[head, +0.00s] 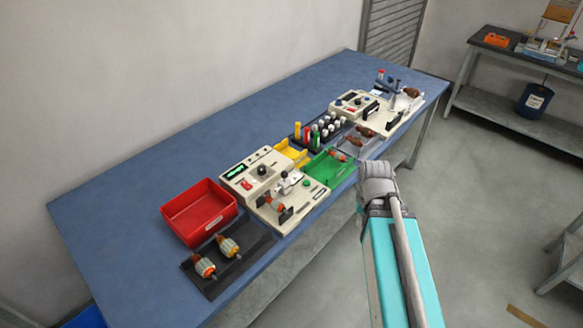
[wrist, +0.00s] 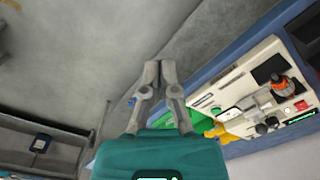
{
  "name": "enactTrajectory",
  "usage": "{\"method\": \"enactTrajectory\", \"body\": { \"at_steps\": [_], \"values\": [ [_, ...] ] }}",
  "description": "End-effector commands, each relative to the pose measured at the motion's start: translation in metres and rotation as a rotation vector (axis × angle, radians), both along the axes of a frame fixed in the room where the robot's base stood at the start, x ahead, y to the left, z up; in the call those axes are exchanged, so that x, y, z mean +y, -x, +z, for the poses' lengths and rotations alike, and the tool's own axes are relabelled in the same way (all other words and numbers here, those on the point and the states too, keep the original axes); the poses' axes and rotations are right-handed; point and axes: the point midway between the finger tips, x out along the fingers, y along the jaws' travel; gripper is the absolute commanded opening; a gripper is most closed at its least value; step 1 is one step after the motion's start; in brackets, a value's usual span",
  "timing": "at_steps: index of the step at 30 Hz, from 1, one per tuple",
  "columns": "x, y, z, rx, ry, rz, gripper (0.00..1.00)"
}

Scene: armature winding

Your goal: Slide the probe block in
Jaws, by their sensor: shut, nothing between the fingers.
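A cream tester (head: 262,172) with a green display stands on the blue bench. On its front deck an armature (head: 275,204) rests in a cradle, with a small grey and white block (head: 285,183) behind it, which looks like the probe block. In the wrist view the tester (wrist: 235,92) is at the right, with the armature (wrist: 283,86) and grey block parts (wrist: 264,126). How far the block is slid in is too small to tell. My gripper (wrist: 160,66) is shut and empty, apart from the tester, over the floor by the bench edge. In the head view its fingers are hidden.
A red bin (head: 200,212) and a dark mat (head: 216,282) with two armatures are left of the tester. Green (head: 325,170) and yellow (head: 291,152) trays and a rack of bottles (head: 318,133) are to its right. A second machine (head: 378,112) stands farther right. The bench's back (head: 200,140) is clear.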

Motion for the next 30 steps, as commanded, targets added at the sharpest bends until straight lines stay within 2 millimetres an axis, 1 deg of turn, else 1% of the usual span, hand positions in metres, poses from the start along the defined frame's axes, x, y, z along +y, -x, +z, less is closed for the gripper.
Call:
{"method": "enactTrajectory", "body": {
  "at_steps": [11, 16, 17, 20, 23, 27, 30],
  "values": [
    [0.001, -0.001, -0.001, 0.000, -0.005, 0.000, 0.00],
    [0.008, -0.012, -0.011, 0.001, -0.055, 0.001, 0.00],
    [0.006, -0.015, -0.013, 0.002, -0.071, -0.004, 0.00],
    [0.015, -0.030, -0.024, 0.002, -0.143, -0.005, 0.00],
    [0.028, -0.050, -0.036, 0.001, -0.242, -0.004, 0.00],
    [0.049, -0.083, -0.051, -0.006, -0.416, 0.000, 0.00],
    [0.063, -0.108, -0.059, -0.014, -0.549, 0.004, 0.00]
  ]
}}
